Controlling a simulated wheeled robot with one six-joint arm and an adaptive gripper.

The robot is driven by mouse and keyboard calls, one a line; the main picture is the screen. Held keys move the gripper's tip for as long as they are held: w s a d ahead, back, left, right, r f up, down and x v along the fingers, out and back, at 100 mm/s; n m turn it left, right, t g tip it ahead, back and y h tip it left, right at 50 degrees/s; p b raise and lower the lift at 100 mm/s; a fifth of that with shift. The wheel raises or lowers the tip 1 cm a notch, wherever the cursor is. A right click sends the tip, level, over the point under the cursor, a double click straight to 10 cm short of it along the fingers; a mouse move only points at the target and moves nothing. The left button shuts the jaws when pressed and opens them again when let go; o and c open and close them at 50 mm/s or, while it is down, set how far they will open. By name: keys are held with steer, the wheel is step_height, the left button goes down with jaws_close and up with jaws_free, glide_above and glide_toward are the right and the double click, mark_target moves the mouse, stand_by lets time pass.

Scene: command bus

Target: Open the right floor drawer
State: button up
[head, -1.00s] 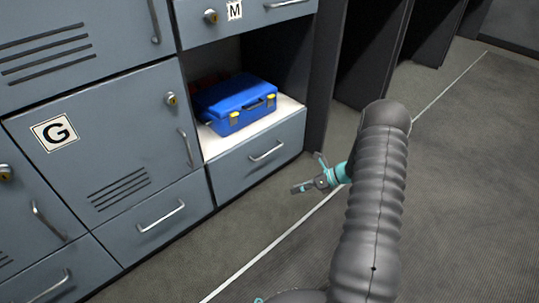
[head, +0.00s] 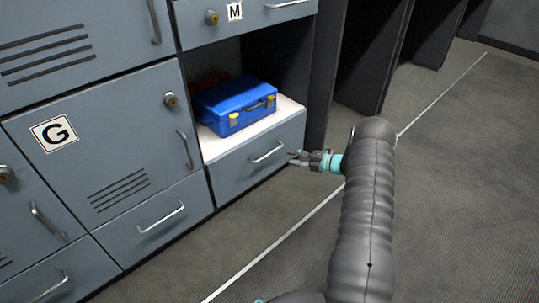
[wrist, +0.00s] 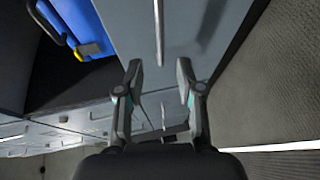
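The right floor drawer (head: 255,165) is a grey-blue front at floor level under the open shelf, and it is shut. Its silver bar handle (head: 267,152) is bare. My gripper (head: 294,158) is just right of the handle, pointing at the drawer front, its fingers apart and empty. In the wrist view, my gripper (wrist: 159,68) is open. The handle (wrist: 158,30) shows as an upright bar ahead of the gap between the fingertips, apart from them. The drawer front (wrist: 195,28) shows behind it.
A blue case (head: 235,103) with yellow latches sits on the white shelf above the drawer. Another floor drawer (head: 155,222) and locker door G (head: 110,140) are to the left. Dark upright panels (head: 365,50) stand behind right. The grey floor (head: 450,190) at right is clear.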

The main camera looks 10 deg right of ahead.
mark_target(270, 153)
steer(key=x, duration=1.1)
steer(key=shift+a+b, duration=0.1)
steer(key=shift+b, duration=0.25)
jaws_close()
